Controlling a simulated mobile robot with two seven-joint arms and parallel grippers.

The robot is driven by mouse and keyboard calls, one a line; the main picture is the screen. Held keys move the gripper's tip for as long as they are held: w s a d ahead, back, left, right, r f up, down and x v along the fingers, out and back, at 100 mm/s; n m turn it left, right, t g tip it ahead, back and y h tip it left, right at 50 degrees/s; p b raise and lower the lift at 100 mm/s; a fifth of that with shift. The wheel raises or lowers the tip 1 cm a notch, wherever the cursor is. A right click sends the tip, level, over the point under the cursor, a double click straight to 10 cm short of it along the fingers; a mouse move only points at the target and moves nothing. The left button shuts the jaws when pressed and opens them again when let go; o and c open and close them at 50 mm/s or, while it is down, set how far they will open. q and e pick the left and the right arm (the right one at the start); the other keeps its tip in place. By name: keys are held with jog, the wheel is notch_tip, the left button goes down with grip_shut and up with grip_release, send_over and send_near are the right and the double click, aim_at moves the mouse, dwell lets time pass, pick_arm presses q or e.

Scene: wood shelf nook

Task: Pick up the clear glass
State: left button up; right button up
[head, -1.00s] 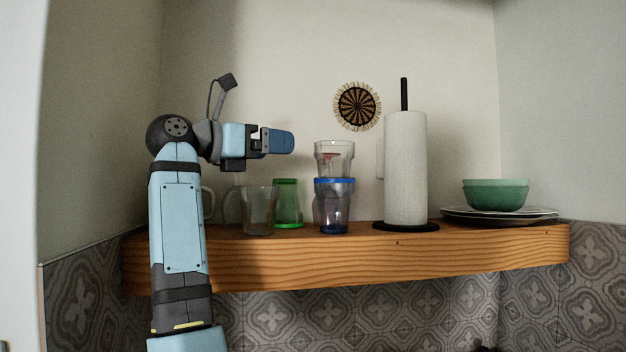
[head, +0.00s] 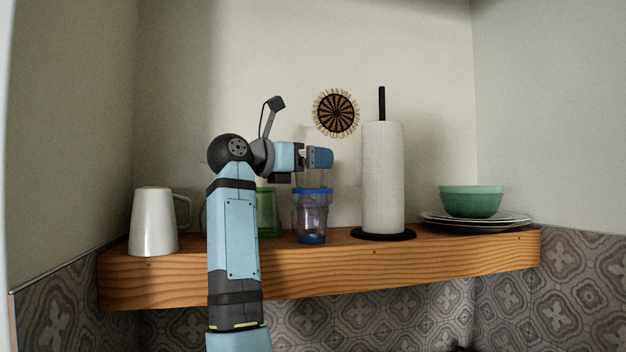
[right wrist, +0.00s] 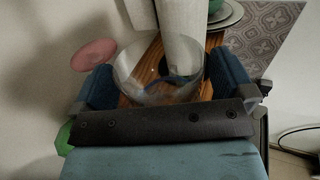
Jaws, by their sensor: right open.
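The clear glass (head: 312,179) stands upright on top of a blue-rimmed glass (head: 313,214) on the wooden shelf. Its upper part is hidden behind my right gripper (head: 318,158) in the head view. In the right wrist view the clear glass (right wrist: 158,96) lies between the two blue fingers of my right gripper (right wrist: 163,86). The fingers are apart, with a gap visible at least on the right side. My left gripper is not in view.
A paper towel roll (head: 382,178) stands close right of the stacked glasses. A green glass (head: 267,212) is just left, partly behind my arm. A white mug (head: 155,221) stands at far left. A green bowl (head: 470,201) sits on plates (head: 440,218) at right. A pink round thing (right wrist: 93,54) is near the wall.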

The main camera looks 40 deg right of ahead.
jog(key=shift+d, duration=0.5)
jog(key=shift+a, duration=0.25)
jog(key=shift+c, duration=0.2)
jog(key=shift+d, duration=0.1)
jog(key=c, duration=0.9)
jog(key=shift+r, duration=0.1)
